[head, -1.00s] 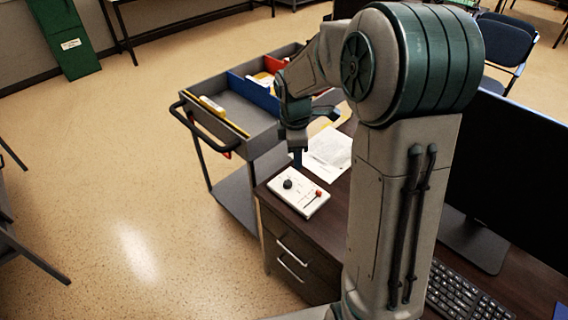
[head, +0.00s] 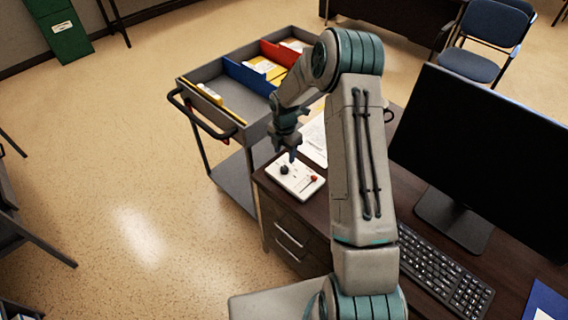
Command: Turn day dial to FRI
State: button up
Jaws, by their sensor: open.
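A small white panel (head: 296,178) lies on the near left corner of the dark desk. It carries a round black dial knob (head: 284,170) on its left and a red-tipped lever (head: 313,178) on its right. The dial's markings are too small to read. My gripper (head: 292,156) points down just above the panel, close to the knob and slightly to its right in the picture. It looks empty, and its jaws are open. I cannot tell whether a finger touches the knob.
A grey cart (head: 217,118) with blue and red dividers stands left of the desk (head: 323,207). Papers (head: 314,138) lie behind the panel. A monitor (head: 480,150) and keyboard (head: 440,275) are on the right.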

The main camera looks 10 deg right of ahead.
aim_at(285, 167)
notch_tip(285, 167, down, 7)
jog(key=shift+f+p, duration=0.2)
jog(key=shift+p, duration=0.5)
jog(key=c, duration=1)
